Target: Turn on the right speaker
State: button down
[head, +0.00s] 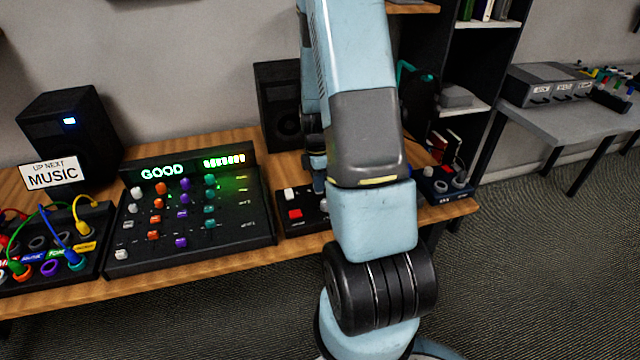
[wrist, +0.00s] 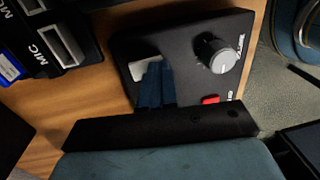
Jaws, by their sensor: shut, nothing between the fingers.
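The right speaker (head: 277,108) is a black box against the wall, partly hidden behind my arm; no light shows on its visible part. The left speaker (head: 65,135) has a lit blue-white light. A small black control box (head: 290,228) stands on the desk in front of the right speaker. It bears a white button (head: 290,194) and a red button (head: 295,214). In the wrist view the box also shows a grey-topped knob (wrist: 215,53). My gripper (wrist: 156,84) is shut and empty, over the box beside the white button (wrist: 142,68); I cannot tell if they touch.
A black mixer (head: 190,220) with coloured knobs and a lit "GOOD" display stands left of the control box. A patch panel (head: 50,250) with cables and a "MUSIC" sign (head: 53,174) are farther left. A shelf and grey table (head: 585,125) stand at right.

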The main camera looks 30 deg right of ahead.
jog(key=shift+s, duration=0.1)
jog(key=shift+w+d, duration=0.1)
jog(key=shift+w, duration=0.2)
jog(key=shift+w+d+r, duration=0.15)
jog(key=shift+w+r, duration=0.1)
jog(key=shift+w, duration=0.3)
notch_tip(320, 180, up, 14)
jog(key=s, duration=0.1)
jog(key=shift+s+a, duration=0.25)
jog(key=shift+s, duration=0.05)
dwell(0.5)
jog(key=shift+f, duration=0.1)
